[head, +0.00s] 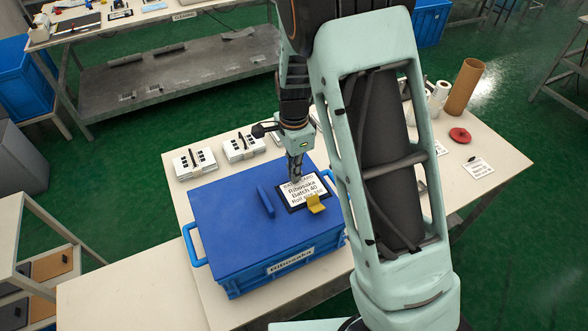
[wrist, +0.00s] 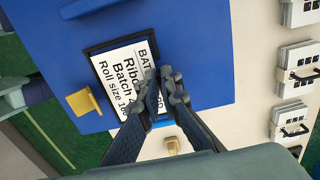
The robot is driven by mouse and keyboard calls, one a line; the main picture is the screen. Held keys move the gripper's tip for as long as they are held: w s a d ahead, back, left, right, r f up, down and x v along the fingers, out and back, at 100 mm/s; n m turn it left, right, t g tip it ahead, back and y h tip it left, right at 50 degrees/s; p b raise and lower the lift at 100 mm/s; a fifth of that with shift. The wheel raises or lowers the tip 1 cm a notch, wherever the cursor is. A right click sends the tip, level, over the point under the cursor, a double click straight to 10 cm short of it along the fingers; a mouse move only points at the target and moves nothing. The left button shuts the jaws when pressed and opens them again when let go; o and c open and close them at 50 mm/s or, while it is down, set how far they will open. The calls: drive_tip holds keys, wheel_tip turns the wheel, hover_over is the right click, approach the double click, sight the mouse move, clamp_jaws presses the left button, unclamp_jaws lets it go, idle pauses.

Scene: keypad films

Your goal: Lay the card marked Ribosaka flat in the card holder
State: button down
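The white card marked Ribosaka, Batch 40 (head: 303,190) lies in or just over the dark-framed card holder (head: 330,201) on the blue lid. In the wrist view the card (wrist: 118,75) appears roughly parallel to the holder's frame (wrist: 88,53); whether it rests fully flat I cannot tell. My gripper (head: 295,180) points down at the card's far edge. In the wrist view its fingertips (wrist: 160,78) are close together at that edge, seemingly pinching it, and hide part of the print. A yellow tab (head: 315,203) stands at the holder's near side.
The holder is on a closed blue crate (head: 245,270) labelled Ribosaka, with a raised lid grip (head: 265,201). White stacks with black clips (head: 194,161) stand behind it. A brown tube (head: 464,86), white rolls and a red disc (head: 459,135) are at the right. The front table surface is clear.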

drive_tip(key=shift+f, duration=0.45)
idle(0.6)
drive_tip(key=c, duration=2.1)
unclamp_jaws()
wheel_tip(320, 180, up, 12)
drive_tip(key=shift+r, duration=0.1)
drive_tip(key=shift+w, duration=0.1)
